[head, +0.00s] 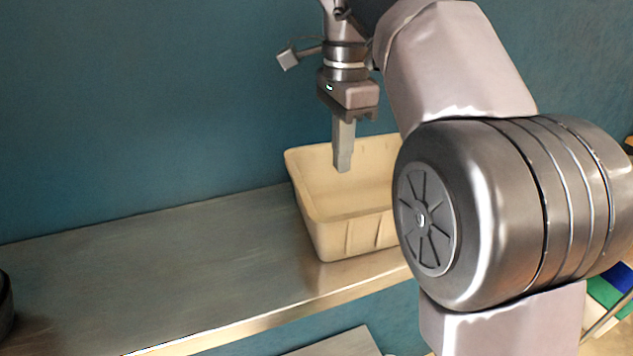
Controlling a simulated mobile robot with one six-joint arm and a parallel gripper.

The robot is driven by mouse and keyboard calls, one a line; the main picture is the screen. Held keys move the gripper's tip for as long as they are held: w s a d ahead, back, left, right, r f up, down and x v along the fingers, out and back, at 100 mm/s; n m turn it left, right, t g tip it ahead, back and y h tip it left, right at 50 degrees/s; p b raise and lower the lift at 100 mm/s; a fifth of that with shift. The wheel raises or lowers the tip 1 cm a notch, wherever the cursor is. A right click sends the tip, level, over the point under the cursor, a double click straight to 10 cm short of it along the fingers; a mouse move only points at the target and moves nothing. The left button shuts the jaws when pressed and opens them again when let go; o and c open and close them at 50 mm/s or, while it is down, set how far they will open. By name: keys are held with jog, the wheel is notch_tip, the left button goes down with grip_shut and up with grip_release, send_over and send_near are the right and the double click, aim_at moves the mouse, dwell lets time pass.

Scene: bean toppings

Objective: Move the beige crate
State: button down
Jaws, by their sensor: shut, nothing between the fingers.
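The beige crate (330,237) stands upright on a grey metal shelf (190,260), against the teal wall. The part of it that I see inside looks empty. Its right part is hidden behind my arm. My gripper (343,168) points down over the crate, with its fingertips in front of the crate's back wall in the picture. The fingers are shut with nothing between them. I cannot tell how deep the tips reach into the crate or whether they touch it.
The shelf is clear to the left of the crate, up to a dark round object (5,305) cut off at the left edge. A lower surface (335,343) shows below. Coloured items (610,290) lie at the lower right.

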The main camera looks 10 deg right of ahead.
aim_at(318, 210)
jog(key=f, duration=0.6)
jog(key=s+f+b, duration=0.1)
jog(key=f, duration=0.2)
jog(key=shift+s+a+f, duration=0.1)
jog(key=shift+a+f, duration=0.25)
jog(key=shift+f, duration=0.05)
jog(key=a, duration=0.1)
jog(key=s+a, duration=0.1)
jog(key=a+p, duration=0.1)
jog(key=a, duration=0.1)
jog(key=shift+s+r, duration=0.2)
jog(key=shift+r, duration=0.1)
jog(key=shift+w+d+f, duration=0.15)
jog(key=shift+w+d, duration=0.1)
jog(key=shift+w, duration=0.05)
